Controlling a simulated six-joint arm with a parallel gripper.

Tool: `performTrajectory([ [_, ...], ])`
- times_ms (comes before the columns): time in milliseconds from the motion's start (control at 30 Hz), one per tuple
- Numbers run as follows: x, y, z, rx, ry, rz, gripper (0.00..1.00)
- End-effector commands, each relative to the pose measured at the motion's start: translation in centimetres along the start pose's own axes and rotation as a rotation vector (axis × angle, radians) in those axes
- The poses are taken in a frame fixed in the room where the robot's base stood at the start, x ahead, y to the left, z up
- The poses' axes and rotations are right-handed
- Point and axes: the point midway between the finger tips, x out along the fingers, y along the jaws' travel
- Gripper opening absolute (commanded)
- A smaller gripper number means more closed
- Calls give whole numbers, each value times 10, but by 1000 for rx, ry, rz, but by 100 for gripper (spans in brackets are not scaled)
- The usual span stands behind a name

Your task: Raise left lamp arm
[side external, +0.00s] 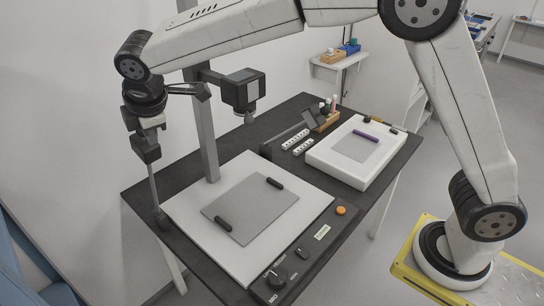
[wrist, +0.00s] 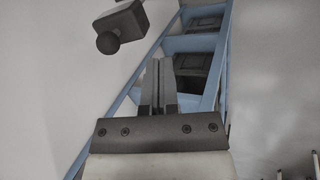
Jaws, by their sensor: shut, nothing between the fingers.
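The left lamp arm (side external: 154,190) is a thin grey rod at the left edge of the black table. It stands nearly upright from a dark pivot (side external: 163,220) and carries a dark box-shaped lamp head (side external: 145,149). My gripper (side external: 146,125) is just above that head in the side view; whether they touch is unclear. In the wrist view my gripper (wrist: 160,78) is shut with nothing between its fingers. A dark box with a round knob (wrist: 121,25), probably the lamp head, shows at upper left there, apart from the fingers.
A grey column (side external: 205,130) holds a camera (side external: 243,90) over a white baseboard (side external: 185,205) with a grey sheet. The right lamp arm (side external: 287,134) slants low behind. A white tray (side external: 345,180) stands right. A blue frame (wrist: 180,45) lies beyond my fingers.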

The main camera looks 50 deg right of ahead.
Motion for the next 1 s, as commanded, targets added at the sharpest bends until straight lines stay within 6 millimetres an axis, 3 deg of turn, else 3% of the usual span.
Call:
performTrajectory([
  [200, 31, 3, 0, 2, 0, 0, 0],
  [567, 39, 32, -1, 2, 1, 0, 0],
  [1000, 41, 38, -1, 1, 0, 0, 0],
])
